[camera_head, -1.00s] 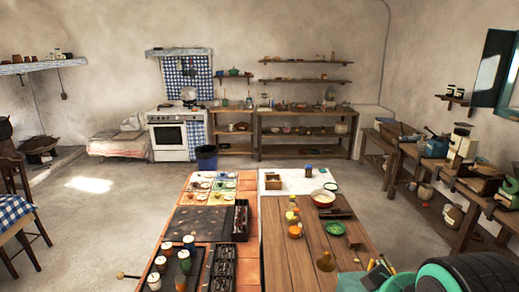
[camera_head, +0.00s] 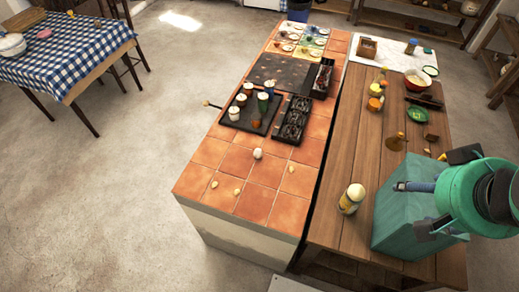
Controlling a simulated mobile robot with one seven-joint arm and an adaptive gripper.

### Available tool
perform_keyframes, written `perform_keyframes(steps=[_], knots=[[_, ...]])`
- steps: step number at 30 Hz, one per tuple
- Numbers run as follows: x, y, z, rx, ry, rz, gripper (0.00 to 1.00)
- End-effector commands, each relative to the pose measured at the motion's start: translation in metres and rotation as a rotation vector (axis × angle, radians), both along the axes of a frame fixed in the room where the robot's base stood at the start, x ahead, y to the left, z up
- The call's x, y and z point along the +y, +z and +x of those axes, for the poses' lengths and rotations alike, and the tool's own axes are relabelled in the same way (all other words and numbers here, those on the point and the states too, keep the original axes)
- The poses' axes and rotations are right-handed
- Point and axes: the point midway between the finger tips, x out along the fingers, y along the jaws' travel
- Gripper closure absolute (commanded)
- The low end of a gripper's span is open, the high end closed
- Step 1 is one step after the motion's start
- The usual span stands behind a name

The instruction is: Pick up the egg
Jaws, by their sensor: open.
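A whitish egg (camera_head: 258,153) sits on the bare near part of the tiled counter, behind several smaller pale yellow, rounded pieces (camera_head: 237,192). It stands clear of them and in front of the dark trays. My gripper (camera_head: 438,192) shows at the right, at the end of my teal and black arm, over the wooden table. It is open, far to the right of the egg and not touching it. Its fingers are partly hard to make out against the teal box behind.
A teal box (camera_head: 400,235) stands on the wooden table (camera_head: 355,165), with a yellow-labelled jar (camera_head: 351,198) beside it. A dark tray of jars (camera_head: 238,122) and a black rack (camera_head: 293,120) lie beyond the egg. The tiles around the egg are mostly free.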

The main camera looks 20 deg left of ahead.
Motion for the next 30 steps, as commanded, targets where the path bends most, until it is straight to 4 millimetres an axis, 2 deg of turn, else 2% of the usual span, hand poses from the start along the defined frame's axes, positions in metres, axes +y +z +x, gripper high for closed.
perform_keyframes(steps=[13, 14, 15, 16, 26, 30], knots=[[0.0000, 0.0000, 0.0000, 0.000, 0.000, 0.000, 0.34], [0.0000, 0.0000, 0.0000, 0.000, 0.000, 0.000, 0.36], [0.0000, 0.0000, 0.0000, 0.000, 0.000, 0.000, 0.44], [0.0000, 0.0000, 0.0000, 0.000, 0.000, 0.000, 0.47], [0.0006, 0.0003, 0.0011, 0.001, 0.000, 0.001, 0.47], [0.0047, 0.0013, 0.0088, 0.006, -0.003, 0.012, 0.47]])
